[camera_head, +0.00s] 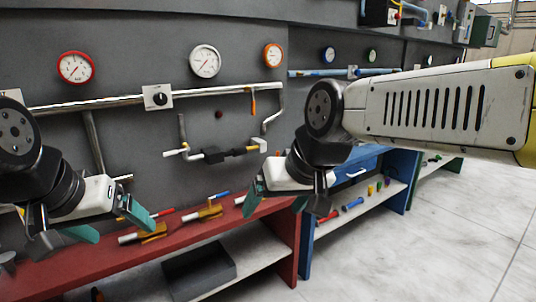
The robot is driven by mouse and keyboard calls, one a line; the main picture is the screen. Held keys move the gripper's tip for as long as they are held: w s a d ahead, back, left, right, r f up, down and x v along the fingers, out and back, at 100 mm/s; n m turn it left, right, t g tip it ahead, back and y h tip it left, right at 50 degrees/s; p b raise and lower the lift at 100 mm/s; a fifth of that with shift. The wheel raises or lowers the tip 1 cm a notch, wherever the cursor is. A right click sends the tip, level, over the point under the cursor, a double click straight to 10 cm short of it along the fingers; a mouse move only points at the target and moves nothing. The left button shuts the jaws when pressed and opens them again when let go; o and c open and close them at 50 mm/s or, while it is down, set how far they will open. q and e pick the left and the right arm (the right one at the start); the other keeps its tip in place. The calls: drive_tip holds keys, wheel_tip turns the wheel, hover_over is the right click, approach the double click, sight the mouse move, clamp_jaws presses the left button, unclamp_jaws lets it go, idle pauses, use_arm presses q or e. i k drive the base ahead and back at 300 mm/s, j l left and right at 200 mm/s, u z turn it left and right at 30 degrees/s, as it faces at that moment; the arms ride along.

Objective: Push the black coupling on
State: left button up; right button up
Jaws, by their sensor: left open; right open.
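The black coupling (213,155) is at the dark wall panel, in a short horizontal line of fittings. A white tube end with a yellow ring (176,152) lies to its left, and a thinner dark piece with a yellow band (250,149) to its right. I cannot tell how far the parts are pushed together. My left gripper (110,225) is open with teal fingertips, below and left of the coupling, over the red bench. My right gripper (276,200) is open, below and right of the coupling. Both appear empty and apart from it.
The red bench (60,274) holds white tubes with yellow fittings (205,212) and coloured handles. A dark bin (200,272) stands on its lower shelf. Gauges (205,61) and a long pipe (215,91) are above. A blue bench (397,191) stands right; the floor (430,255) there is clear.

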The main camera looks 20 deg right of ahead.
sight(240, 150)
drive_tip(key=z, duration=0.35)
drive_tip(key=i+l+u, duration=0.2)
drive_tip(key=i, duration=0.3)
drive_tip(key=i+l+u, duration=0.2)
drive_tip(key=i+l, duration=0.25)
drive_tip(key=i, duration=0.05)
